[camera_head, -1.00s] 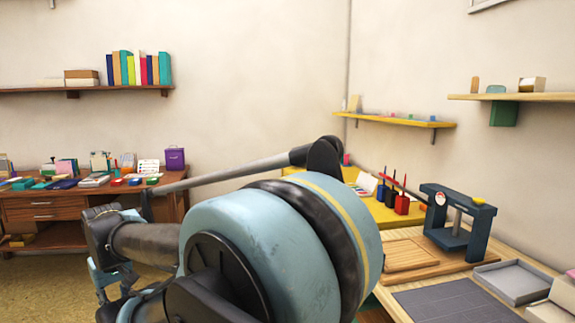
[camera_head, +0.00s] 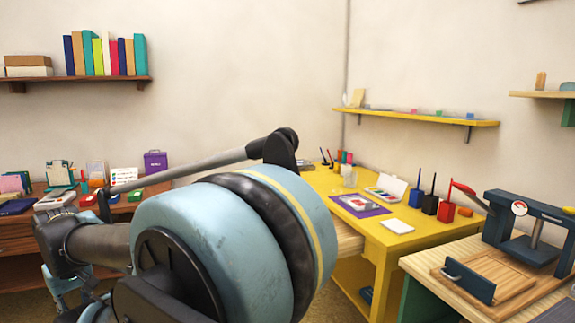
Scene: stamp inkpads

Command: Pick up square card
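A small white square card (camera_head: 397,226) lies flat near the front edge of the yellow table (camera_head: 385,244). Another pale card with coloured marks (camera_head: 357,203) lies on a purple mat to its left. My gripper (camera_head: 62,288) is at the lower left, partly hidden behind my arm and cut off by the frame. It is far from the yellow table, and its fingers cannot be made out.
An open paint box (camera_head: 386,189) and dark blue, black and red inkpots (camera_head: 446,211) stand behind and right of the card. A press (camera_head: 525,225) stands on the wooden bench at right. A brown desk (camera_head: 30,228) with several items is at left. My arm blocks the middle.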

